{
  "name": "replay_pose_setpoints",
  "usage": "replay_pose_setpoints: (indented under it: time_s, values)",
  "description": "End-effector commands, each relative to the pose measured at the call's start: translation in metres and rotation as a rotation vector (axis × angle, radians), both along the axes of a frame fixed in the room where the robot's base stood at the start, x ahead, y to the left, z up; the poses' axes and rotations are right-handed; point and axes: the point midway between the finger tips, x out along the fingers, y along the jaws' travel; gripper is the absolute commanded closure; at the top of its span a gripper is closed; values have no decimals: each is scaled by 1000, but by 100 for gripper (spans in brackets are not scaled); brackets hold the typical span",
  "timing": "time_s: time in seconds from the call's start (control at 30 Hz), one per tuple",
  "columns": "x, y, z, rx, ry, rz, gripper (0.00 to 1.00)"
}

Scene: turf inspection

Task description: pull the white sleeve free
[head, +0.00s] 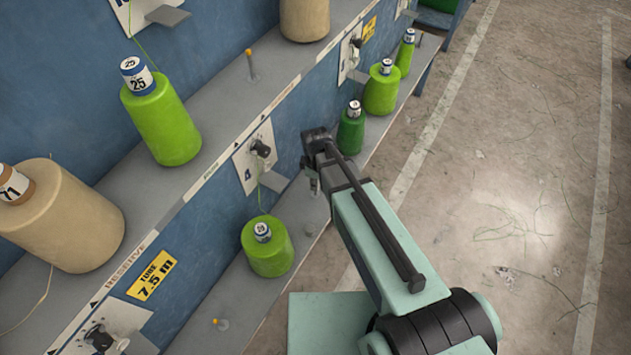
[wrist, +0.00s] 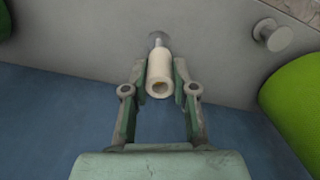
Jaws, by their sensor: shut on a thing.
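The white sleeve (wrist: 159,78) is a pale short tube in the middle of the wrist view, its open end towards the camera. It sits around a metal peg (wrist: 157,42); bare peg shows between the sleeve's far end and the grey shelf. Something yellowish shows inside the bore, likely the peg's tip. My gripper (wrist: 160,68) is shut on the sleeve, one finger on each side. In the head view my gripper (head: 313,181) is low at the lower shelf's edge, and I cannot make out the sleeve there.
A light green cone (head: 267,248) stands left of my gripper and a dark green cone (head: 350,132) right of it on the lower shelf (head: 231,306). A round-headed metal peg (wrist: 273,36) is nearby in the wrist view. The floor (head: 480,190) at right is open.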

Motion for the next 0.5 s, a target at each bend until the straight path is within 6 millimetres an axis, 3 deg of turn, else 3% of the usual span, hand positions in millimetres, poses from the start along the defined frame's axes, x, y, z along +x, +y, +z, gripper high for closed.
replay_pose_setpoints:
  time_s: [0.5]
  values:
    - [-2, 0, 16, 1, 5, 0, 100]
